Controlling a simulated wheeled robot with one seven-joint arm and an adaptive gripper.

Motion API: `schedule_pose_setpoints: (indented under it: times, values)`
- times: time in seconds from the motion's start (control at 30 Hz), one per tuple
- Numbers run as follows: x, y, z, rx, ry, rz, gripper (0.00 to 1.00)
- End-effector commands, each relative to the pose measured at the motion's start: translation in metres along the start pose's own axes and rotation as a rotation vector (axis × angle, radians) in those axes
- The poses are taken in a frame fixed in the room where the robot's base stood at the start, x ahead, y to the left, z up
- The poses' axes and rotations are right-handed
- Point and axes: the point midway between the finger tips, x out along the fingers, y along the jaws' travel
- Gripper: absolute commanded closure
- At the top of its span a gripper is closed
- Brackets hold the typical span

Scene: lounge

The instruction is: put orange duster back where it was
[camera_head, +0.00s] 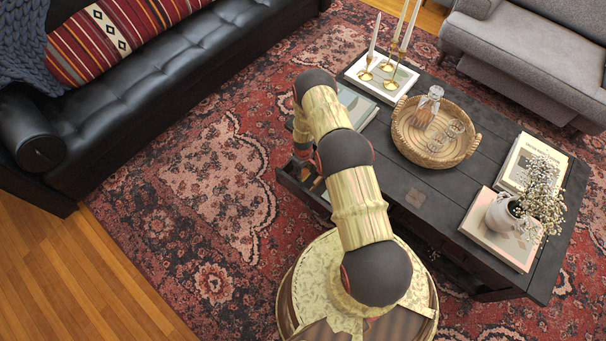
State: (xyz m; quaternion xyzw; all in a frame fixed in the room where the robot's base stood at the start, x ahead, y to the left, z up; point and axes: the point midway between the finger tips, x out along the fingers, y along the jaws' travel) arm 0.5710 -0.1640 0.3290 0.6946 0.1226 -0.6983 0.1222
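I cannot make out an orange duster in this view. My arm rises over the front of a dark wooden coffee table (398,178) and hides part of it. An open drawer (291,184) sticks out from the table's left front side, with small light and bluish contents that I cannot identify. My gripper is not clearly seen; the arm's far end lies close to the drawer, and its fingers are hidden behind my arm links.
On the table stand a wicker basket (398,141) with a decanter (427,106) and glasses, a white tray (349,75) with brass candlesticks, books (484,229) and a flower vase (502,212). A black sofa (150,95) and grey sofa (530,55) flank the rug.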

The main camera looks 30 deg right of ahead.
Motion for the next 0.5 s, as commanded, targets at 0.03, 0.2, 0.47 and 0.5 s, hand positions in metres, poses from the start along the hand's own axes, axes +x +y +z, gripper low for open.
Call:
schedule_pose_setpoints:
  times: [0.03,0.2,0.47,0.5]
  values:
    - [-0.001,0.0014,-0.0018,0.0,0.003,0.002,0.77]
    - [-0.002,0.0012,-0.0016,0.0,0.003,0.002,0.77]
    - [0.0009,0.0009,-0.0012,0.0,0.002,0.002,0.42]
    - [0.0008,0.001,-0.0012,0.0,0.002,0.002,0.4]
